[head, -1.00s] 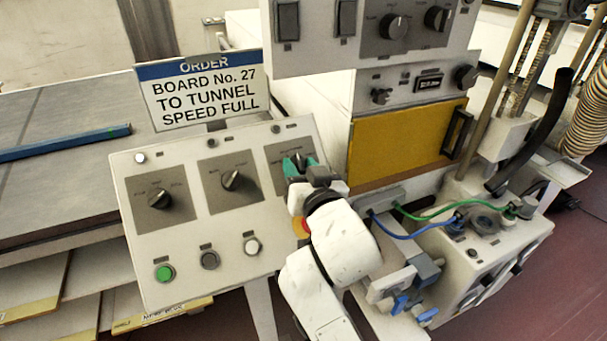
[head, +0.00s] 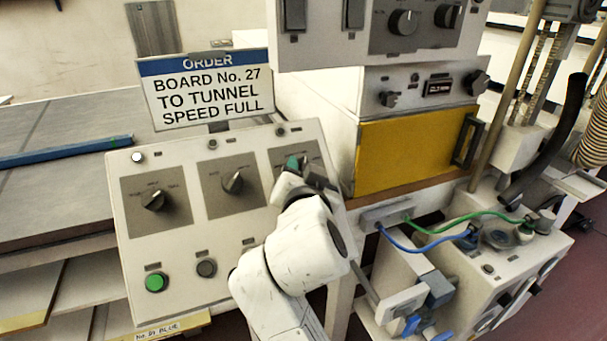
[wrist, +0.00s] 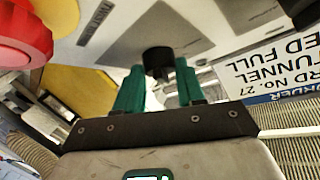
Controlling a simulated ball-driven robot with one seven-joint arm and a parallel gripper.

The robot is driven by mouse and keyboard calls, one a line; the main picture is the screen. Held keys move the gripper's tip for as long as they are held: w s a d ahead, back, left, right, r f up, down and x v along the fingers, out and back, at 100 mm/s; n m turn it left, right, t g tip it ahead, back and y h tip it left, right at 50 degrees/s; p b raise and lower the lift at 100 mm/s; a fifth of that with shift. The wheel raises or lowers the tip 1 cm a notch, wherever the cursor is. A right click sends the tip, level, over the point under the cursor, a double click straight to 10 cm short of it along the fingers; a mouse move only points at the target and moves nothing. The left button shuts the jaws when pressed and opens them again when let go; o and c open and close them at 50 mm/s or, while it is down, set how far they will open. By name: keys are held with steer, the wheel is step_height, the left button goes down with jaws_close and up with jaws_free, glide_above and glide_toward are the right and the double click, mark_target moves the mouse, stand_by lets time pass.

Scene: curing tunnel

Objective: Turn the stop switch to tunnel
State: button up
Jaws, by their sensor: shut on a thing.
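The white control panel (head: 180,255) carries a row of dark rotary knobs. My gripper (head: 293,163), with green fingers, is at the rightmost one. In the wrist view the green fingers (wrist: 158,70) are closed on both sides of this black knob (wrist: 158,58). The knob is mostly hidden in the head view, and the lettering around it is not readable, so its setting cannot be told. The order sign (head: 206,92) reads "Board No. 27 to tunnel, speed full".
Left (head: 154,199) and middle (head: 234,182) knobs sit beside the held one. Below are a green button (head: 156,282) and a dark button (head: 206,267). A red button (wrist: 22,42) is close by in the wrist view. A yellow door (head: 410,150) stands to the right.

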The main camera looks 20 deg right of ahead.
steer(key=shift+a, duration=0.1)
steer(key=o, duration=1)
steer(key=b+v, duration=0.1)
steer(key=v, duration=0.9)
steer(key=shift+s+a, duration=0.1)
steer(key=shift+s, duration=0.2)
